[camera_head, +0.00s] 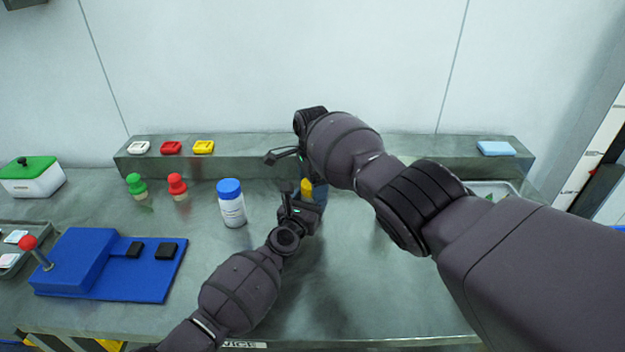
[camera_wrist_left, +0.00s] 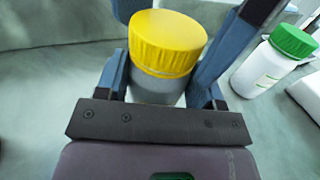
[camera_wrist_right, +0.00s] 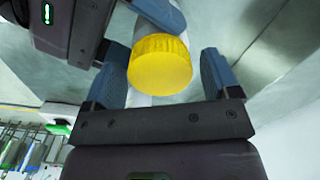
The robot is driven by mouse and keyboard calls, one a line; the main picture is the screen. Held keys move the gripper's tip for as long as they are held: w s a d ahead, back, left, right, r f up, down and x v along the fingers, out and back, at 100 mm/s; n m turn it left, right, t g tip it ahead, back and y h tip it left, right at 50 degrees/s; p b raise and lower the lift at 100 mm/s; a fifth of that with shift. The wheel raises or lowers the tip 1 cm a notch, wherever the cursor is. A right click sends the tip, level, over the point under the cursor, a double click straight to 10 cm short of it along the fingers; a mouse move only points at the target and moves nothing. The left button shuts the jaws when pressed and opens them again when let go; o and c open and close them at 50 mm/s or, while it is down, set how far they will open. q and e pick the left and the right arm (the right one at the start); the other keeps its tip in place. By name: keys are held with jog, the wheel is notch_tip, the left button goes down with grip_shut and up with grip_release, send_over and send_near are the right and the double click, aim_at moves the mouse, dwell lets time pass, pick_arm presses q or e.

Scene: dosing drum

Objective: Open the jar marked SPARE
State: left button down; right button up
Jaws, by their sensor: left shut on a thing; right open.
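A jar with a yellow ribbed lid (camera_head: 307,188) stands at the middle of the bench, mostly hidden by my arms in the head view. In the left wrist view my left gripper (camera_wrist_left: 166,85) is shut on its pale body, below the yellow lid (camera_wrist_left: 168,42). In the right wrist view my right gripper (camera_wrist_right: 163,78) is open, with its fingers on either side of the yellow lid (camera_wrist_right: 160,66); I see gaps beside the lid. The lid is on the jar. No SPARE marking can be read.
A white jar with a blue lid (camera_head: 231,204) stands left of my left gripper. A green-lidded white jar (camera_wrist_left: 275,62) shows in the left wrist view. A blue joystick panel (camera_head: 90,262), green and red knobs (camera_head: 177,187) are farther left. A raised ledge (camera_head: 250,160) runs behind.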

jog(key=shift+c, duration=0.3)
jog(key=c, duration=0.9)
jog(key=n, duration=0.7)
jog(key=o, duration=1)
jog(key=shift+o, duration=0.2)
jog(key=shift+r, duration=0.1)
